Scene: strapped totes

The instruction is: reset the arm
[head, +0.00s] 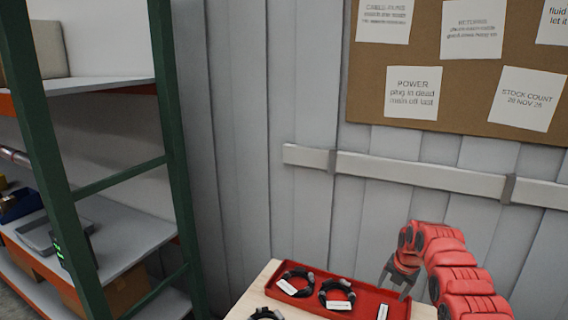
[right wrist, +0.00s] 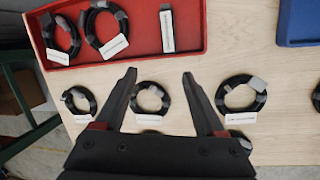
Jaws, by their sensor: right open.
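My right gripper (head: 397,281) is at the end of the red right arm, above the table by the red tray (head: 392,303). In the right wrist view the gripper (right wrist: 159,75) is open, its two dark fingers apart with nothing held. A black cable coil (right wrist: 136,97) with a white tag shows between the fingers, on the table below. My left gripper is not in view.
The red tray (right wrist: 190,45) holds two tagged cable coils and a white-labelled item. Several coils lie on the pale wooden table (right wrist: 228,62). A blue tray (right wrist: 298,25) is at right. A green-framed shelf (head: 172,130) stands left; a corrugated wall with a noticeboard (head: 455,95) is behind.

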